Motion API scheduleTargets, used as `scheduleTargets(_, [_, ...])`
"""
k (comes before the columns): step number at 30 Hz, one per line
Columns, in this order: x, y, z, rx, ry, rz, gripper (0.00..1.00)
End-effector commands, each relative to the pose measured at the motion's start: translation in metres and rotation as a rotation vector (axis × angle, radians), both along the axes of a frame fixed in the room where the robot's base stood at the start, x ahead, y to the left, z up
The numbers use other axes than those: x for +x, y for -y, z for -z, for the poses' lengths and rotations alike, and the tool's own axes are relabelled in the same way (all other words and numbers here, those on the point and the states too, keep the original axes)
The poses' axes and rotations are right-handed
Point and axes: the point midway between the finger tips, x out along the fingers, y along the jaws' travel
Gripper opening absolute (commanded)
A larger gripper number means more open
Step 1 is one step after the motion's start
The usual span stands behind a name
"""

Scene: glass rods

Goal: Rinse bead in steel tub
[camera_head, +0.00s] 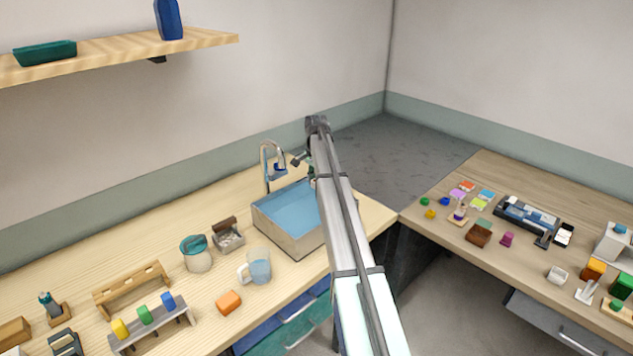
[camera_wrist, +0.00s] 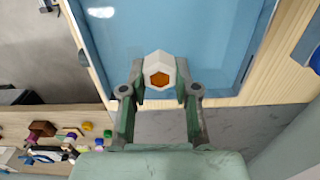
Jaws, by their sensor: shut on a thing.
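The bead (camera_wrist: 159,64) is a pale, six-sided piece with an orange hexagonal centre. In the wrist view it sits between the fingertips of my gripper (camera_wrist: 161,88), which is shut on it. The steel tub (camera_head: 292,240) is a square basin set on the wooden counter and holds blue water (camera_head: 288,207). In the wrist view the bead shows against the blue water (camera_wrist: 170,25), close to one tub edge; I cannot tell whether it touches the water. In the head view my arm hides the tub's right part, and the bead cannot be made out.
A curved faucet (camera_head: 268,150) stands behind the tub. A glass mug (camera_head: 258,268), a pitcher (camera_head: 196,257) and an orange block (camera_head: 229,302) stand to the left. A second table (camera_head: 440,215) on the right holds many small items. The counter's front left is crowded.

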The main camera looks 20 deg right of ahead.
Motion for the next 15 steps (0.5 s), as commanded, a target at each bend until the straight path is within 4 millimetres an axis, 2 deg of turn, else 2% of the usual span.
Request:
scheduleTargets(5, [0.0, 0.0, 0.011, 0.001, -0.001, -0.009, 0.0])
scheduleTargets(15, [-0.001, 0.0, 0.046, 0.0, 0.0, -0.008, 0.0])
